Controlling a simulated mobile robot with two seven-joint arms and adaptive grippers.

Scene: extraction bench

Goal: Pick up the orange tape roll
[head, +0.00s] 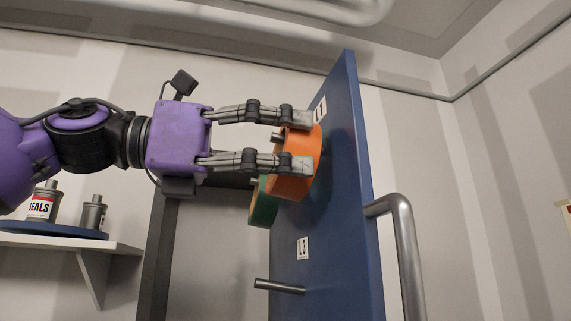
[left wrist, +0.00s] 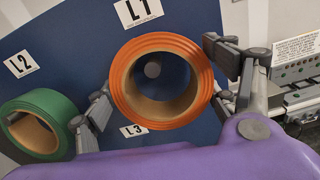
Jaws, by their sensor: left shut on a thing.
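The orange tape roll (head: 305,160) hangs at the blue panel, near the label L1. It also shows in the left wrist view (left wrist: 119,85), where a peg end is visible through its hole. My left gripper (head: 306,143) is shut on the roll, with one finger above and one below in the head view. In the left wrist view its fingers (left wrist: 160,100) sit on either side of the roll. I cannot tell whether the roll is still on its peg. My right gripper is in neither view.
A green tape roll (head: 264,205) hangs on the panel (head: 345,130) beside the orange one. A bare peg (head: 279,287) sticks out below label L3. A pipe handle (head: 404,240) is at the panel's right edge. Grey canisters (head: 92,214) stand on a shelf (head: 110,245) at left.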

